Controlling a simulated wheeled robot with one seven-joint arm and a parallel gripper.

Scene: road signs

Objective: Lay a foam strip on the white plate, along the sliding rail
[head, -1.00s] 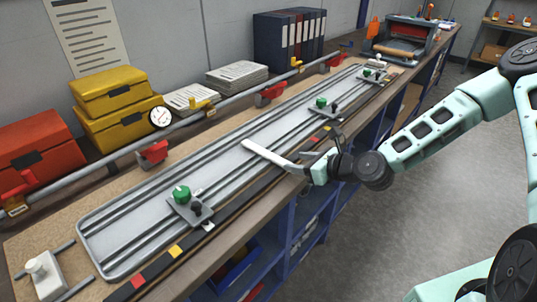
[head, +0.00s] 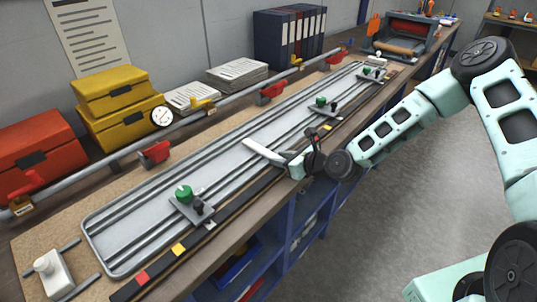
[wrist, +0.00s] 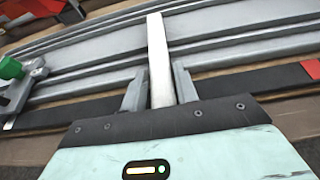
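The long pale plate (head: 128,234) lies on the bench, with grooved rails along its length and clamps with green knobs (head: 184,192) on it. My gripper (head: 293,163) is at the plate's front edge, near its middle. It is shut on a white foam strip (head: 265,152), which sticks out beyond the fingers over the plate. In the wrist view, the strip (wrist: 159,60) stands between the two fingers (wrist: 159,88) and points across the rails, not along them. I cannot tell whether the strip touches the plate.
A round bar with red clamps (head: 154,153) runs behind the plate. A dark strip with red and yellow marks (head: 179,249) runs along the front. Yellow boxes (head: 122,120), a red box (head: 42,150) and binders (head: 290,40) stand at the back.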

